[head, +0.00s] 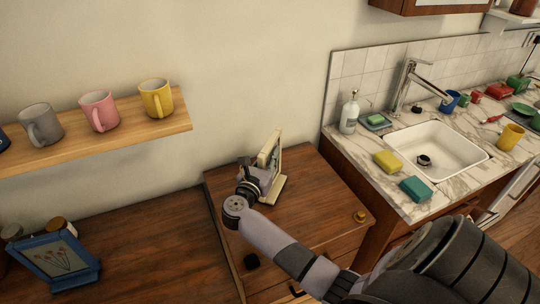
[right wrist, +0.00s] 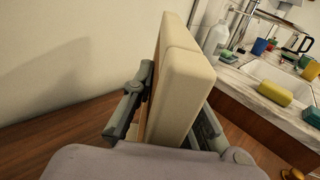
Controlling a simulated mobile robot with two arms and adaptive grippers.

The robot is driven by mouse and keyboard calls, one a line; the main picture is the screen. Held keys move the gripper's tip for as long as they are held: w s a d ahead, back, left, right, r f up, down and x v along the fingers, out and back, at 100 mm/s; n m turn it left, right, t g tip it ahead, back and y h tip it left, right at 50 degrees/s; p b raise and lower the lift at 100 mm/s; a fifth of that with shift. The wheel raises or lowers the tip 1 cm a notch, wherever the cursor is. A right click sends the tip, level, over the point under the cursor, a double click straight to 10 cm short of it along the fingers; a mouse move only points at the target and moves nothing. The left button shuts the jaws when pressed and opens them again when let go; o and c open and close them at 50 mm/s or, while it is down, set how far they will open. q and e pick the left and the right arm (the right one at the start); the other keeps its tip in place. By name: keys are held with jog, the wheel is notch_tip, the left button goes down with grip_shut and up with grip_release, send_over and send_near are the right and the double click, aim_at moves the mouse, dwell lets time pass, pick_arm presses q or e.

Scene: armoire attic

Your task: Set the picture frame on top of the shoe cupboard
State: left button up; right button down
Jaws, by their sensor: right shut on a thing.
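My right gripper (head: 258,176) is shut on a cream picture frame (head: 275,170), which stands upright over the brown wooden cupboard top (head: 318,190) in the middle. This seems to be the shoe cupboard. The frame's foot looks at or very near that top; I cannot tell whether it touches. In the right wrist view, the frame's thick cream edge (right wrist: 185,85) sits between the two fingers of my gripper (right wrist: 170,120). The frame's picture face is mostly turned away. My left gripper is not in view.
A blue picture frame (head: 54,257) stands on the wooden surface (head: 150,245) at left. A shelf (head: 100,146) with several mugs hangs above it. At right is a marble counter (head: 385,205) with a sink (head: 435,150), soap bottle (head: 349,113) and sponges.

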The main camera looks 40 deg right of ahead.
jog(key=shift+f, duration=0.15)
jog(key=c, duration=1.6)
grip_release()
jog(key=b+v, duration=0.3)
jog(key=v, duration=0.9)
jog(key=shift+r, duration=0.25)
